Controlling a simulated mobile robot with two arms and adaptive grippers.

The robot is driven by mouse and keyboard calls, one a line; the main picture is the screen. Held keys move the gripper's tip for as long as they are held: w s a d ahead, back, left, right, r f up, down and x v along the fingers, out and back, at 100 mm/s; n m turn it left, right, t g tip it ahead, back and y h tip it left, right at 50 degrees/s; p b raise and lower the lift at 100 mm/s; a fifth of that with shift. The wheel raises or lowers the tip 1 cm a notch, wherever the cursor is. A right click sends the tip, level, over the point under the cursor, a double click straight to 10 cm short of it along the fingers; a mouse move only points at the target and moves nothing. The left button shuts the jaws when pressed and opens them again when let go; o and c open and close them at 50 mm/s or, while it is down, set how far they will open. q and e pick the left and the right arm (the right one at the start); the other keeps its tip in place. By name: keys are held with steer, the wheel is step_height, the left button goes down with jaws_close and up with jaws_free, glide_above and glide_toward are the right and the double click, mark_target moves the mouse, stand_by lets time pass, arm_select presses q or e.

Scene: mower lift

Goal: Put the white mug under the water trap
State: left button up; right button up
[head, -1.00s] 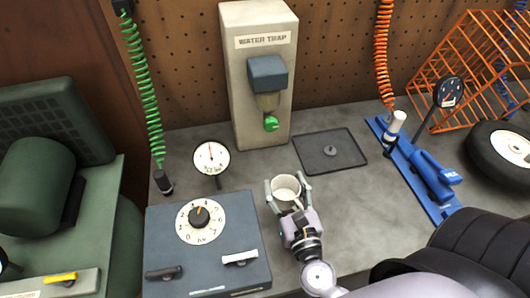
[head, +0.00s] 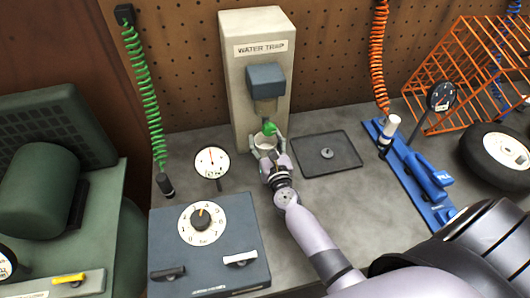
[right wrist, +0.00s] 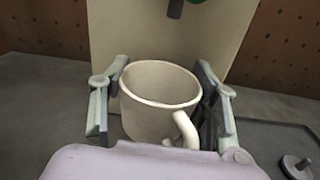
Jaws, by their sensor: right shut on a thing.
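The white mug (head: 267,142) stands upright between the fingers of my right gripper (head: 270,148), which is shut on it. It also shows in the right wrist view (right wrist: 158,98), empty inside, with its handle toward the wrist at the right. The water trap (head: 252,90) is a pale upright block with a labelled front, a blue-grey head and a green knob (head: 269,128) at its lower end. In the head view the mug's rim lies just below the green knob. I cannot tell whether the mug touches the bench. My left gripper is not in view.
A dark square tray (head: 326,153) with a small knob lies right of the trap. A gauge (head: 211,162) and a blue-grey dial box (head: 207,240) stand at the left. A blue pump (head: 420,180), an orange rack and a wheel (head: 500,150) are at the right.

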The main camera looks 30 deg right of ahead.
mark_target(263, 145)
steer(key=shift+s+f+b, duration=0.1)
steer(key=shift+f+b, duration=0.35)
steer(key=shift+f, duration=0.3)
step_height(263, 145, down, 3)
steer(key=b, duration=0.3)
steer(key=shift+f, duration=0.1)
steer(key=shift+w+f, duration=0.1)
steer(key=shift+w, duration=0.15)
steer(key=shift+f, duration=0.1)
steer(key=o, duration=1.2)
